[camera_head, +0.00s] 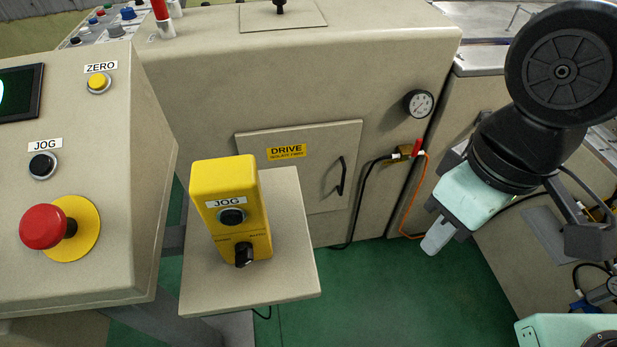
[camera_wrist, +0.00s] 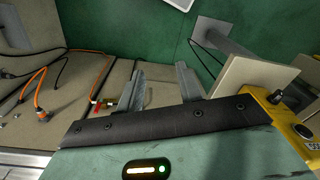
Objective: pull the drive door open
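The drive door (camera_head: 310,140) is a beige panel with a yellow DRIVE label (camera_head: 286,152), low on the front of the beige machine. It looks shut. Its black bar handle (camera_head: 341,175) stands upright near the door's right edge. The yellow JOG box hides the door's lower left. My gripper (camera_head: 438,236) is to the right of the door and lower than the handle, apart from both. In the wrist view my gripper (camera_wrist: 163,84) has its two fingers spread, with nothing between them. I cannot make out the handle in the wrist view.
The yellow JOG box (camera_head: 230,205) stands on a small shelf (camera_head: 285,270) in front of the door's left side. A red valve (camera_head: 417,147) with black and orange hoses (camera_head: 423,190) lies between the door and my arm. Green floor (camera_head: 370,290) is clear below.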

